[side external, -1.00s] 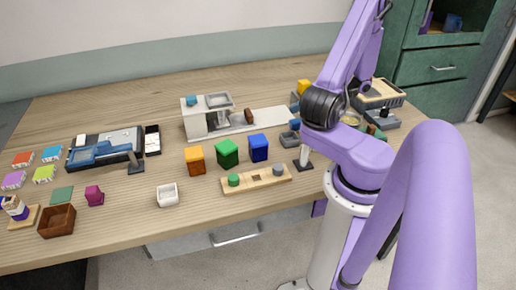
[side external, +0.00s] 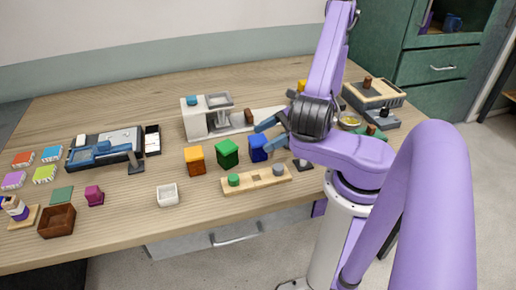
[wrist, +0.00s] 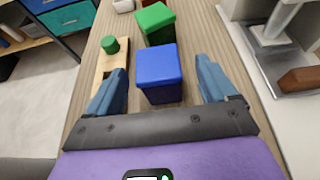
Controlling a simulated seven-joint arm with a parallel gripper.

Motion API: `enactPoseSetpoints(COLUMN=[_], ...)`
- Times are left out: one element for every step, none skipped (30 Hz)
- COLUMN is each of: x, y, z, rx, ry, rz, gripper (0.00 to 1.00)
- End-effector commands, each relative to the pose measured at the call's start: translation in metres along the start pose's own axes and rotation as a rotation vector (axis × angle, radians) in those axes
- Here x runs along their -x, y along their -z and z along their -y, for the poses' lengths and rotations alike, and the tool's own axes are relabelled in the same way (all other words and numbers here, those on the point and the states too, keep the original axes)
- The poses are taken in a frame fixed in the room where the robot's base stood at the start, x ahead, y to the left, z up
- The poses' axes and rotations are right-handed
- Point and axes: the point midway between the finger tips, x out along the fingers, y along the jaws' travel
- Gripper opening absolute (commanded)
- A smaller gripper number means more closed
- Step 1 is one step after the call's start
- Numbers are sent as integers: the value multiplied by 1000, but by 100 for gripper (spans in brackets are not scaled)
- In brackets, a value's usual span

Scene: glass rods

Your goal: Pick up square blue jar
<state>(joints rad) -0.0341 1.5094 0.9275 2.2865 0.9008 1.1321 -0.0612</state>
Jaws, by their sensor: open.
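The square blue jar (side external: 258,148) stands upright on the wooden table, at the right end of a row of three jars. In the wrist view the blue jar (wrist: 158,68) lies ahead, between the lines of my two blue fingers. My gripper (side external: 267,134) is open and close to the jar at its right in the side view. It also shows in the wrist view (wrist: 160,82), with a gap on each side of the jar. Whether a finger touches the jar cannot be told in the side view, where the fingers overlap its top edge.
A green jar (side external: 227,153) stands close beside the blue one, and an orange jar (side external: 195,160) beyond it. A wooden board (side external: 240,184) with a green knob (side external: 233,180) lies in front. A white and grey appliance (side external: 195,122) stands behind. A white cup (side external: 167,194) is farther left.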

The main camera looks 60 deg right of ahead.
Motion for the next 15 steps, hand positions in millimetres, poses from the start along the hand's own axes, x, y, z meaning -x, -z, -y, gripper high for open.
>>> enactPoseSetpoints(x=[-7,-10,-16,-20,-24,-29,-33,-36,-40,-42,-44,-45,-46,-46,-47], y=[0,1,2,2,3,3,3,3,3,3,3,3,3,3,3], z=[-2,-2,-3,-3,-3,-4,-3,-3,-3,-3,-3,-3,-2,-2,-2], rx=[0,0,1,0,0,1,2,2,1,1,1,1,1,1,1], ry=[-6,-6,-7,-6,-6,-6,-6,-5,-4,-4,-4,-3,-2,-2,-1], rz=[1,1,1,2,2,2,1,1,1,1,1,0,0,0,0], gripper=[85,85,85,85,85,85,85,85,85,85,85,85,85,85,85])
